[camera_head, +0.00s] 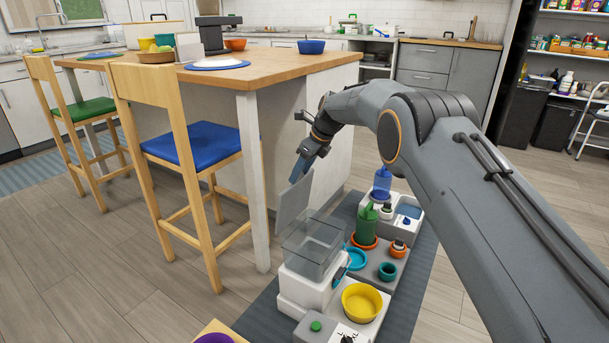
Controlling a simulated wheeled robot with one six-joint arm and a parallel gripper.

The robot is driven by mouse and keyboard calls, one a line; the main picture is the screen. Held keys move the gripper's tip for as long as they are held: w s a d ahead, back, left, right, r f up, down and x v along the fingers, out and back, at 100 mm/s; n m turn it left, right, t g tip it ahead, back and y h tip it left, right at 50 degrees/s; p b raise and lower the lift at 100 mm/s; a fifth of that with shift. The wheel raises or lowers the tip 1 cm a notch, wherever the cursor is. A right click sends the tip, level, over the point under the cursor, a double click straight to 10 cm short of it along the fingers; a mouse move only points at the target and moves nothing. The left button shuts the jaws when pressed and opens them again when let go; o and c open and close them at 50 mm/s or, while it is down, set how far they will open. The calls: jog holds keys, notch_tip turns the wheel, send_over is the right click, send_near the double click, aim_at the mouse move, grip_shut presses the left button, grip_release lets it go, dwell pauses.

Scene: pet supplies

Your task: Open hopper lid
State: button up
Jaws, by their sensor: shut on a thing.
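The hopper (313,250) is a clear grey box on a white feeder base (300,292), low on the floor mat. Its lid (294,208) is a grey translucent panel that stands raised, almost upright, at the left back edge of the hopper. The top of the hopper looks uncovered. My gripper (297,178) reaches down to the top edge of the lid and is shut on it. The fingertips are small in this view and the exact grip is hard to see.
A yellow bowl (362,302) sits in front of the feeder. A wooden table (290,67) and a blue-seated chair (200,143) stand left of my arm.

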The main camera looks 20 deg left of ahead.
dwell(0.3)
jog(key=o, duration=1.5)
jog(key=p+v, duration=0.1)
jog(key=v, duration=0.6)
jog(key=shift+d+r+p, duration=0.2)
jog(key=shift+r+p, duration=0.1)
jog(key=shift+r, duration=0.05)
